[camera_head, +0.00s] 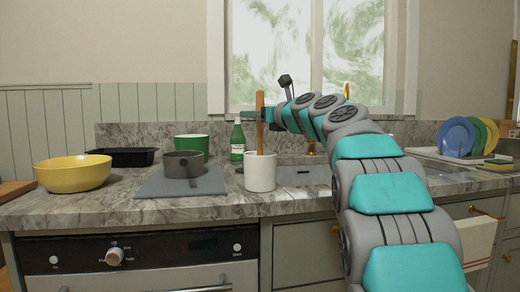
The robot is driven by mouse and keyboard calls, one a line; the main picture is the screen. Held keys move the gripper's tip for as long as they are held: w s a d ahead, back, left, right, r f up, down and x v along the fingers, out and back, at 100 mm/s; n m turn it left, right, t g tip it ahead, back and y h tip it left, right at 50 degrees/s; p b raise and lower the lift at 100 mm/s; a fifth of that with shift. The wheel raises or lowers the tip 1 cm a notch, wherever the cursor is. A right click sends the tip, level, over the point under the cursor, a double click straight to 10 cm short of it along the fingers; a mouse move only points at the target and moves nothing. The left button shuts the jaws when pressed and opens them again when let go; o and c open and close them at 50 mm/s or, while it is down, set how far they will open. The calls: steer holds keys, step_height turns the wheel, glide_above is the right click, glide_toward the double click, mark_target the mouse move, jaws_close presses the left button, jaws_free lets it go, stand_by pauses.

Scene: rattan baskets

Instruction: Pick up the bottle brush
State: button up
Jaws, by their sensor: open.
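A long wooden handle (260,137) stands upright in a white crock (260,172) on the counter. It may be the bottle brush; its lower end is hidden inside the crock. My arm reaches in from the right, and my gripper (254,115) is open at the upper part of the handle. The fingers are small in this view, so I cannot tell whether they touch the handle or whether it stands between them.
A green bottle (237,142) stands just behind the crock. A grey pot (183,164), green container (193,142), black tray (125,157) and yellow bowl (73,174) are to the left. A sink (300,176) and a rack of plates (457,137) are to the right.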

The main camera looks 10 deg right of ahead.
steer(key=shift+w+a, duration=0.25)
steer(key=shift+w, duration=0.2)
jaws_close()
stand_by(0.3)
